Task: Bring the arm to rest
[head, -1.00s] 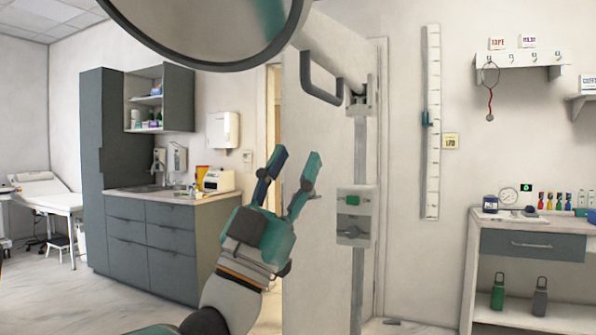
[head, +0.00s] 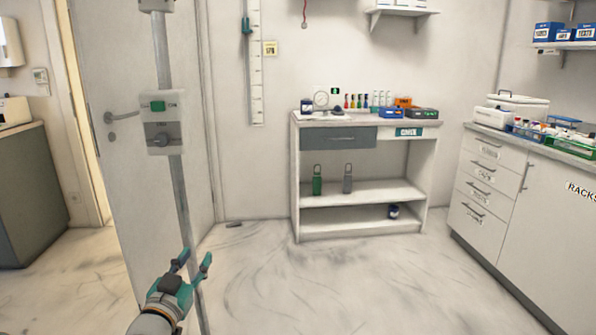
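My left gripper (head: 193,262) is low in the head view, left of the middle, at the end of my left arm. Its two teal and dark fingers stand apart and nothing is between them. It shows in front of the lower part of a grey upright pole (head: 174,190); whether it touches the pole cannot be told. My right gripper is out of the picture.
A white shelf table (head: 301,190) with a grey drawer stands against the back wall, with bottles on its shelf. A white cabinet (head: 480,190) runs along the right. A door (head: 110,80) is behind the pole. The marble floor (head: 340,285) in the middle is clear.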

